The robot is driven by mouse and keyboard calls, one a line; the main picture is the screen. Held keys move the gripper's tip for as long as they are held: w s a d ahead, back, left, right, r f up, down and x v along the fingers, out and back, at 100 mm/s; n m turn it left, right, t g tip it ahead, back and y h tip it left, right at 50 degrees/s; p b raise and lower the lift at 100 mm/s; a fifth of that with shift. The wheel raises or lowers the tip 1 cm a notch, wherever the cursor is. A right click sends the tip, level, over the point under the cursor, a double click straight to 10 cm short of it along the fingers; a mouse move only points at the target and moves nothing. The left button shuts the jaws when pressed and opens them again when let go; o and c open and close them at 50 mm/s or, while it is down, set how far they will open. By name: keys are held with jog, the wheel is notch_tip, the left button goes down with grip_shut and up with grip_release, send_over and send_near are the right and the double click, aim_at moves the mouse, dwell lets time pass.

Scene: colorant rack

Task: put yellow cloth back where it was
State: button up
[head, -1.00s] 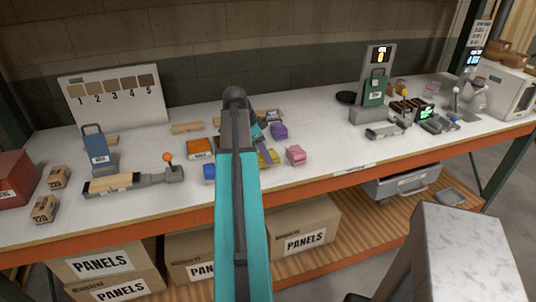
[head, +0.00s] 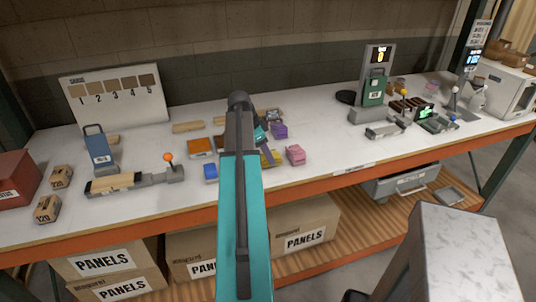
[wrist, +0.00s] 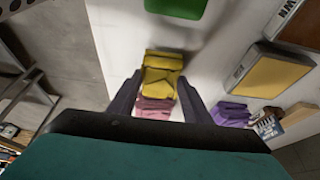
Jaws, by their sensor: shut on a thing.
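The yellow cloth (wrist: 163,75) is a folded piece between the two dark fingers of my gripper (wrist: 158,88) in the wrist view. My gripper is shut on it. In the head view, part of the yellow cloth (head: 275,158) shows just right of my teal arm, which hides most of my gripper. A pink folded cloth (wrist: 153,108) shows just below the yellow one in the wrist view and right of it in the head view (head: 295,154). I cannot tell whether the yellow cloth touches the worktop.
A purple block-like piece (head: 279,131) lies behind the yellow cloth. An orange-brown piece (head: 201,146) and a blue one (head: 210,172) lie left of my arm. A grey lever device (head: 135,182) stands farther left. White worktop (head: 325,140) is clear right of the pink cloth.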

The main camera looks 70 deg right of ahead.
jog(key=shift+f, duration=0.75)
jog(key=shift+f, duration=0.15)
jog(key=o, duration=1)
jog(key=b+v, duration=0.2)
jog(key=v, duration=1)
jog(key=shift+s, duration=0.1)
